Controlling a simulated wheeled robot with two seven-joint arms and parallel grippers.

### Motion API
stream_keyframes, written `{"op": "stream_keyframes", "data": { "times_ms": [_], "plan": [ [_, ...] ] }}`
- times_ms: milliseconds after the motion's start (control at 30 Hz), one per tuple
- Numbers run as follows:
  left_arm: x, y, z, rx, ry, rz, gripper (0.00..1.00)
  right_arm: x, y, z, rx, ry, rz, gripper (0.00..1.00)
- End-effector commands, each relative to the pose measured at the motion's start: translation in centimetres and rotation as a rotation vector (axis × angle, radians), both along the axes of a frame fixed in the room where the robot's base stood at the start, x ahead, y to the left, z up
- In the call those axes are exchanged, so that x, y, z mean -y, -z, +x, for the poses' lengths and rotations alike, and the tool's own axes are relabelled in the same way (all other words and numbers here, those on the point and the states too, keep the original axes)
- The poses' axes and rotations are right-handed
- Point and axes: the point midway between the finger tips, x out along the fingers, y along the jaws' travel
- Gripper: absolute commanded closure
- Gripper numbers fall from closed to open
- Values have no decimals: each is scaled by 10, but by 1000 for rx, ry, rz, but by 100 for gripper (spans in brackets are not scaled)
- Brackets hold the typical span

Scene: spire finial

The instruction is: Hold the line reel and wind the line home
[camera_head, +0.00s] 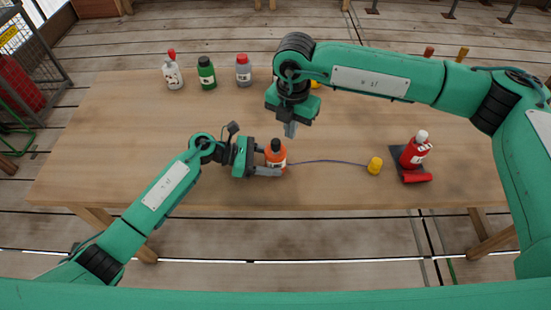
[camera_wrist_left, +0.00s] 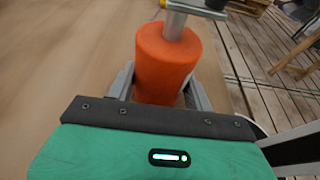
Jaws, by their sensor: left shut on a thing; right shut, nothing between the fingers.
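The orange line reel (camera_head: 276,156) stands upright on the table, with a dark knob on top. It also shows in the left wrist view (camera_wrist_left: 165,65), with a grey post and dark crank part above it. My left gripper (camera_head: 268,171) is shut on the reel, one finger on each side. A thin dark line (camera_head: 325,162) runs right from the reel across the table to a small yellow piece (camera_head: 375,166). My right gripper (camera_head: 290,130) is shut and empty, pointing down above the table, just above and right of the reel and apart from it.
A white bottle with a red top (camera_head: 173,76), a green bottle (camera_head: 207,75) and a grey bottle with a red cap (camera_head: 243,72) stand at the back left. A red bottle (camera_head: 412,154) stands on a dark mat at the right.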

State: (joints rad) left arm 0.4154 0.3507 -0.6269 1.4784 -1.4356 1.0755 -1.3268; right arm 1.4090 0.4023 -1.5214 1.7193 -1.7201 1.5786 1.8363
Motion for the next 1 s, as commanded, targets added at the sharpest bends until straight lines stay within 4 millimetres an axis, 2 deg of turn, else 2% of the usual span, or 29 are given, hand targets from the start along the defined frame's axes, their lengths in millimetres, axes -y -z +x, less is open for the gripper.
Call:
{"op": "stream_keyframes", "data": {
  "times_ms": [467,1000],
  "plan": [
    [0,0,0,0,0,0,61,0,3,0,0,0,0,100],
    [0,0,0,0,0,0,61,0,24,0,-1,0,0,100]
  ]
}}
